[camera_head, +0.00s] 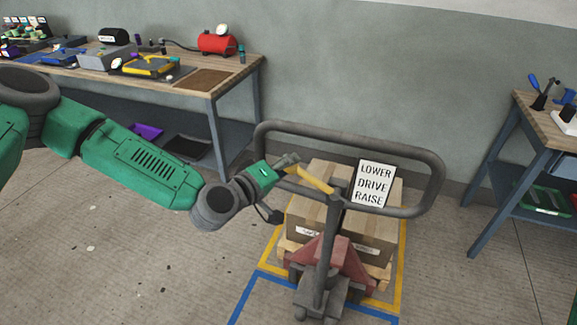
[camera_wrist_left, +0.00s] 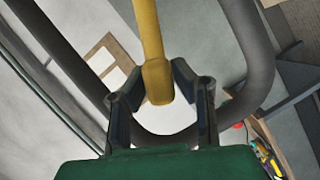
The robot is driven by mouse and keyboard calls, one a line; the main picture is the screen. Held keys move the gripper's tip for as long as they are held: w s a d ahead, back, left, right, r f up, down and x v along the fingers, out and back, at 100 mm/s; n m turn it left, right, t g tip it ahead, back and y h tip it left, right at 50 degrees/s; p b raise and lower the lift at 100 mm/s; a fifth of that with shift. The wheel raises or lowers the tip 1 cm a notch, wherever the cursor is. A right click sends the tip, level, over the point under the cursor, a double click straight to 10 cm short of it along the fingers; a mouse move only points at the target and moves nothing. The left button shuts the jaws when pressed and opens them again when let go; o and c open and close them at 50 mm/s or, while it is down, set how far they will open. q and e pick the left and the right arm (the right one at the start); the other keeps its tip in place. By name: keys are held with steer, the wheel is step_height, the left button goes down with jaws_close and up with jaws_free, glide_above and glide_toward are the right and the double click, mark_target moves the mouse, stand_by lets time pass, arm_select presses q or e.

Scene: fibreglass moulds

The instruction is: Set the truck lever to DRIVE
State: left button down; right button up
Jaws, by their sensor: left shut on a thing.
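A white sign (camera_head: 374,184) on the handle reads LOWER, DRIVE, RAISE from top to bottom. My left gripper (camera_head: 290,162) is shut on the lever's free end. In the left wrist view the yellow lever (camera_wrist_left: 148,35) runs down between the fingers of my left gripper (camera_wrist_left: 160,82). My right gripper is out of view.
Cardboard boxes (camera_head: 299,218) on a pallet sit behind the post, inside yellow floor lines. A workbench (camera_head: 250,68) with tools and a red tank stands at the back left. Another bench (camera_head: 530,118) stands at the right. Open floor lies at front left.

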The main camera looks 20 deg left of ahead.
mark_target(285, 184)
arm_select(q)
steer(key=shift+s+a+f+n+t+h+b, duration=0.2)
steer(key=shift+f+n+b, duration=0.65)
steer(key=shift+b, duration=1.3)
steer(key=shift+w+a+f+n+t+h+b, duration=0.15)
steer(key=shift+f+n+t+h+b, duration=0.2)
steer(key=shift+f+b, duration=1.3)
steer(key=shift+s+a+f+n+t+h+b, duration=0.15)
steer(key=shift+f+n+b, duration=0.45)
steer(key=shift+b, duration=2.05)
steer(key=shift+w+n+b, duration=0.1)
steer(key=shift+n+b, duration=0.2)
steer(key=shift+b, duration=0.2)
steer(key=shift+r, duration=0.1)
steer(key=c, duration=1.5)
jaws_free()
steer(key=shift+r, duration=0.1)
steer(key=shift+o, duration=0.7)
steer(key=shift+d, duration=0.1)
